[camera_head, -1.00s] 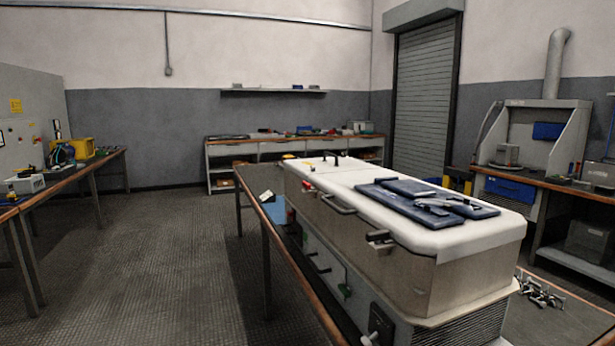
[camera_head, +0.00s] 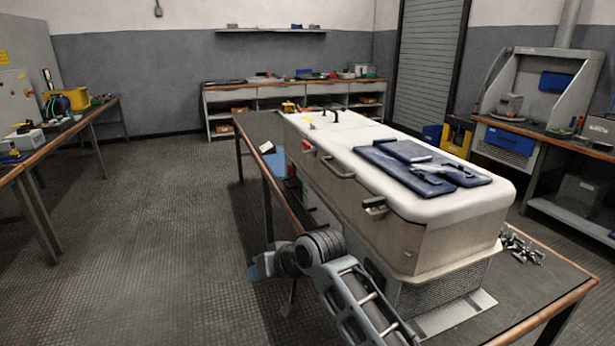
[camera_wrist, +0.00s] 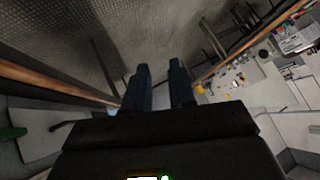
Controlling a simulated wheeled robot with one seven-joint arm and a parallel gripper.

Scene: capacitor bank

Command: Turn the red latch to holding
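The capacitor bank (camera_head: 420,250) is a long beige cabinet with a white top, standing on a wood-edged table. A small red part (camera_head: 307,146), seemingly the red latch, is on its left side near the far end; its setting is too small to read. A dark latch (camera_head: 375,204) sits on the same side nearer me. My gripper (camera_wrist: 160,70) shows two dark, parallel fingers apart with nothing between them. I cannot make out the red part in the wrist view.
Dark blue pads (camera_head: 420,165) lie on the white top. A handle (camera_head: 338,168) sticks out of the cabinet side. Loose metal parts (camera_head: 522,247) lie on the table at right. A workbench (camera_head: 75,130) stands at left, with open floor (camera_head: 170,230) between.

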